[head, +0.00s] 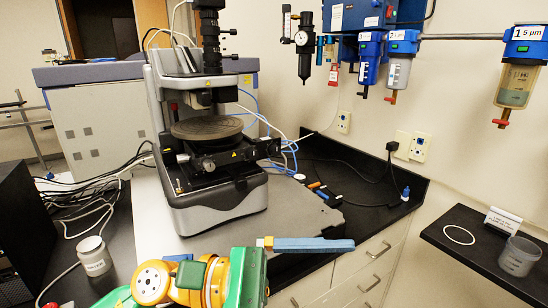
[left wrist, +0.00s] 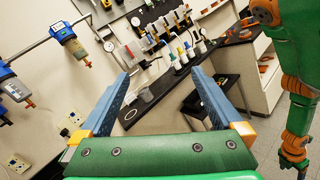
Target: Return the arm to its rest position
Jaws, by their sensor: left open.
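My left gripper (head: 348,244) reaches in from the bottom of the head view, its blue fingers pointing right, in front of the profiler and near the counter's front edge. In the left wrist view the two blue fingers (left wrist: 160,80) are well apart with nothing between them. The stylus profiler (head: 222,197) stands on a grey plate, with a round dark stage (head: 207,127) under its column. The gripper appears clear of it.
A white labelled jar (head: 94,257) stands at left on the counter. Filter units (head: 398,70) and a gauge regulator (head: 304,45) hang on the wall. A black shelf (head: 470,250) at right holds a clear beaker (head: 519,256) and a white ring (head: 459,235). Drawers (head: 365,255) lie below the counter.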

